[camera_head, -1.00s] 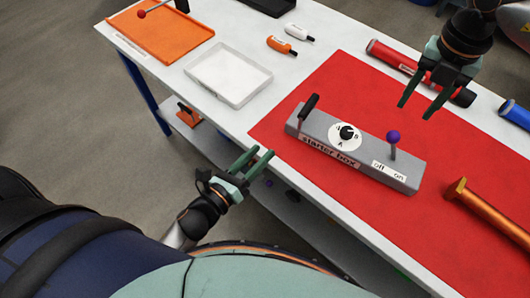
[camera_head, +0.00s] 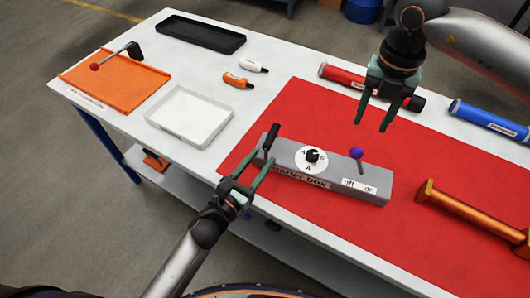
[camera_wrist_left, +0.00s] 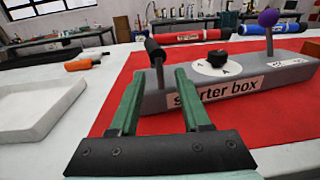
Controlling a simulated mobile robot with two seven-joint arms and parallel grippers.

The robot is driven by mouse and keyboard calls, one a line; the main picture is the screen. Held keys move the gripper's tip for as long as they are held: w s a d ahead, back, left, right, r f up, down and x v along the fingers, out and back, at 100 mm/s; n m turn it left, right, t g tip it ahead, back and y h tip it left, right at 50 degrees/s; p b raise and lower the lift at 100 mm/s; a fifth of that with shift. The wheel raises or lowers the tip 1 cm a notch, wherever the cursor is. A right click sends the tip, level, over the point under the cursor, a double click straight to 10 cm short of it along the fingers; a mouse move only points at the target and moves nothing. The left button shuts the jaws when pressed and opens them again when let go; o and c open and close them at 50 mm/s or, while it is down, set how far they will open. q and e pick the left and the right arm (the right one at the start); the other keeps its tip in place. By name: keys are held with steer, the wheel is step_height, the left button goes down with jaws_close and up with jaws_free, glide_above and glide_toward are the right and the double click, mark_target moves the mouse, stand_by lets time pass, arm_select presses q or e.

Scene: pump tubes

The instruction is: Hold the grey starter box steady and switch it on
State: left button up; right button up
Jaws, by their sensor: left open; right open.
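The grey starter box (camera_head: 330,181) lies on the red mat (camera_head: 310,110). It has a black handle (camera_head: 270,138) at its left end, a dial (camera_head: 313,157) in the middle and a lever with a purple knob (camera_head: 356,153) by the "off" and "on" label. The lever stands nearer "off". My left gripper (camera_head: 255,172) is open at the box's left end, its fingers pointing toward the black handle. In the left wrist view the handle (camera_wrist_left: 156,60) stands just beyond and between the open fingers. My right gripper (camera_head: 373,118) is open and empty above the mat, behind the box.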

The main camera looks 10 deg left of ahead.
mark_target(265, 155)
arm_select(q)
steer(key=shift+x, duration=1.5)
jaws_close()
